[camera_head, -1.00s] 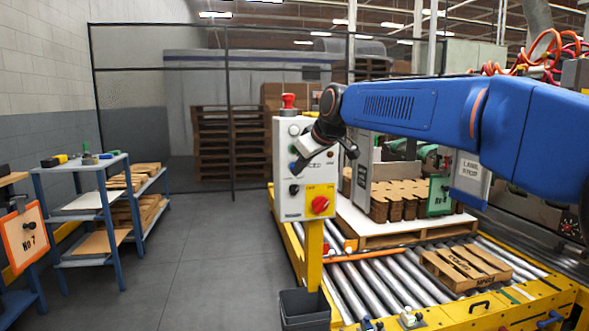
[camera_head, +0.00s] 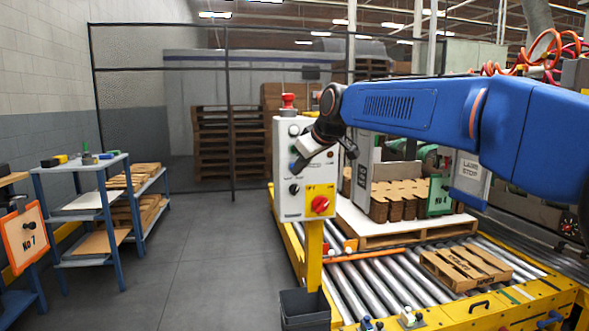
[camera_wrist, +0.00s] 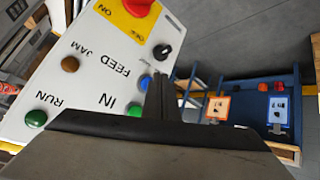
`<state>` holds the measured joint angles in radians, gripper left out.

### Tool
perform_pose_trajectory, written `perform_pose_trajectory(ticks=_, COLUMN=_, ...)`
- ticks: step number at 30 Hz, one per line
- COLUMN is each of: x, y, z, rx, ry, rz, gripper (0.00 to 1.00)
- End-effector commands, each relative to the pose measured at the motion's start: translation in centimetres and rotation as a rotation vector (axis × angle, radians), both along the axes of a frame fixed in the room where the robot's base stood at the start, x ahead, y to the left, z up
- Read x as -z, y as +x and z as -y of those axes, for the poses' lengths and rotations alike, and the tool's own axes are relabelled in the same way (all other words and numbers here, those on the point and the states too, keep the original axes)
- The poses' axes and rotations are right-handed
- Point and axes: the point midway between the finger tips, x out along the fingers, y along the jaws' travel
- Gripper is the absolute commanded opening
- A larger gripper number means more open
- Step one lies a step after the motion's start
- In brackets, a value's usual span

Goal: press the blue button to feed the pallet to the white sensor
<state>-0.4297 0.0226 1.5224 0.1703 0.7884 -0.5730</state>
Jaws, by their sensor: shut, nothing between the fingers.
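The blue button (camera_wrist: 146,82) is on the white control panel (camera_wrist: 90,85), beside the word FEED in the wrist view. My gripper (camera_wrist: 160,80) is shut and empty, its tips right beside the blue button; I cannot tell if they touch it. In the head view my gripper (camera_head: 299,166) is at the panel's front and largely covers the button. A small wooden pallet (camera_head: 465,267) lies on the rollers. A larger pallet (camera_head: 385,240) behind it carries stacked brown blanks. A small white part (camera_head: 410,318) is on the conveyor's front edge; I cannot tell if it is the sensor.
A dark bin (camera_head: 305,308) stands below. The floor to the left is clear up to the blue shelves.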

Motion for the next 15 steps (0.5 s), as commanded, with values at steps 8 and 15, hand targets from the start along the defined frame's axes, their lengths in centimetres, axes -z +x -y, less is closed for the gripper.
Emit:
perform_pose_trajectory(ticks=8, x=-0.01, y=0.72, z=-0.21, rx=0.000, ry=0.000, rz=0.000, gripper=0.00)
perform_pose_trajectory(ticks=15, x=-0.02, y=0.76, z=-0.21, rx=0.000, ry=0.000, rz=0.000, gripper=0.00)
